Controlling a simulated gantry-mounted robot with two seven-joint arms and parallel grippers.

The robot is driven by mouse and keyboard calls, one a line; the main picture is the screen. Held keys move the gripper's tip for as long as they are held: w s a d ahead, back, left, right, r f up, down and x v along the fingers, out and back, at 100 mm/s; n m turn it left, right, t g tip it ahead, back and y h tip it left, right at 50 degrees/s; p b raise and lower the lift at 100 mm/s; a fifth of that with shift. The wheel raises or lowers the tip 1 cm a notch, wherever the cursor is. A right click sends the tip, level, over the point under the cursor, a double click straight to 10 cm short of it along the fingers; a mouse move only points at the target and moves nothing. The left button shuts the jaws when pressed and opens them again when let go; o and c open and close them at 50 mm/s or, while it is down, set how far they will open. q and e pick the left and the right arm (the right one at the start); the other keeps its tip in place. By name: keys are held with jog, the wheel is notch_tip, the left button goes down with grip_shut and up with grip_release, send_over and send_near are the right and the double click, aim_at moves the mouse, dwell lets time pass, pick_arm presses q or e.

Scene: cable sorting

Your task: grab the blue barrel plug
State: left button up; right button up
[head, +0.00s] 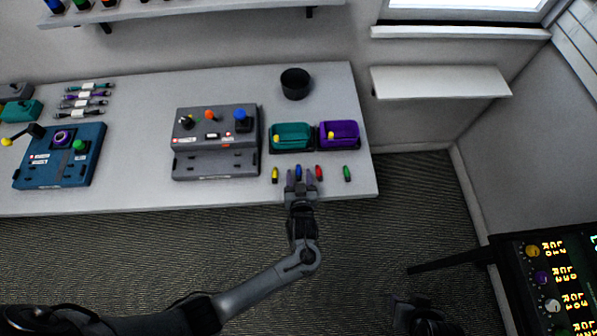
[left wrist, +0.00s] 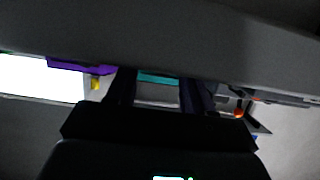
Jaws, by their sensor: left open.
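The blue barrel plug (head: 298,172) is a small blue piece near the front edge of the grey table, in a row with yellow, red and green plugs. My left gripper (head: 299,182) is open, with its fingertips around or just in front of the blue plug in the head view. I cannot tell how high the fingers are above the table. In the left wrist view, the gripper's two dark fingers (left wrist: 158,95) stand apart. The blue plug cannot be made out there.
The yellow plug (head: 275,174) stands left, the red plug (head: 319,172) close right, the green plug (head: 347,173) farther right. Behind are a teal tray (head: 291,137), a purple tray (head: 339,134) and a black cup (head: 295,83). A grey control box (head: 215,160) is left.

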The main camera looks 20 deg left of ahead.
pick_arm(q)
grip_shut()
dwell(0.3)
